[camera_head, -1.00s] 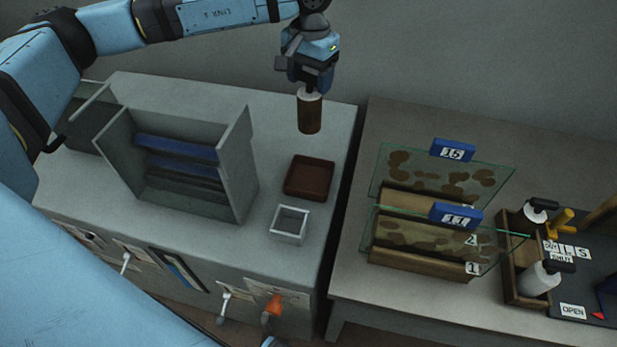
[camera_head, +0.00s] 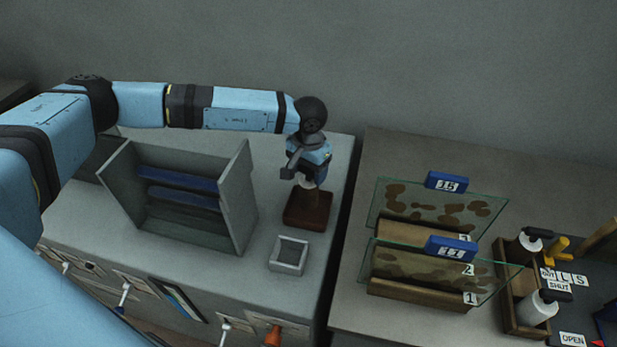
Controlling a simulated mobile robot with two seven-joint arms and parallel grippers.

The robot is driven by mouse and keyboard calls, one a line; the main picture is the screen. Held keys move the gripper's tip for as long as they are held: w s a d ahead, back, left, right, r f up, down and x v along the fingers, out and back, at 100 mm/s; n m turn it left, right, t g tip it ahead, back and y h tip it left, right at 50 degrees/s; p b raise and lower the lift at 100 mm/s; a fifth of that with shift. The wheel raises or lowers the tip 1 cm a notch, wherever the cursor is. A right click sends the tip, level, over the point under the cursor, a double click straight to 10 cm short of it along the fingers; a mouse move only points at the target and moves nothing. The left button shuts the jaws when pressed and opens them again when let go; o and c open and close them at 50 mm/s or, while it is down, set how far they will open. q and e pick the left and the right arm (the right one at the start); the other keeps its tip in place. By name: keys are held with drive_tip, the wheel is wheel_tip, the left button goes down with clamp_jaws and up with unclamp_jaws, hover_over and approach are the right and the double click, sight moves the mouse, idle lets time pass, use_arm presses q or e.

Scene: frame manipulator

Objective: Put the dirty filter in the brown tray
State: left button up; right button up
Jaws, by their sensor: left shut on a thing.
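The brown tray (camera_head: 296,216) is a small square tray on the grey cabinet top, right of the grey rack. My left gripper (camera_head: 307,179) points down just above the tray and is shut on the dirty filter (camera_head: 307,186). Only a bit of the filter's pale top shows under the fingers. Its brown body blends with the tray, so I cannot tell whether it touches the tray floor. My right gripper is not in view.
A small pale square tray (camera_head: 288,257) stands just in front of the brown tray. The grey rack (camera_head: 240,199) with blue slats stands to the left. Across a gap, a second table (camera_head: 400,150) bears glass panels (camera_head: 440,206) in wooden holders and a wooden caddy of bottles (camera_head: 512,300).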

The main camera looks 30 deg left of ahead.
sight(309, 180)
use_arm(q)
wheel_tip(309, 180, down, 3)
drive_tip(key=shift+f, duration=0.25)
drive_tip(key=shift+f, duration=0.15)
drive_tip(key=o, duration=1.2)
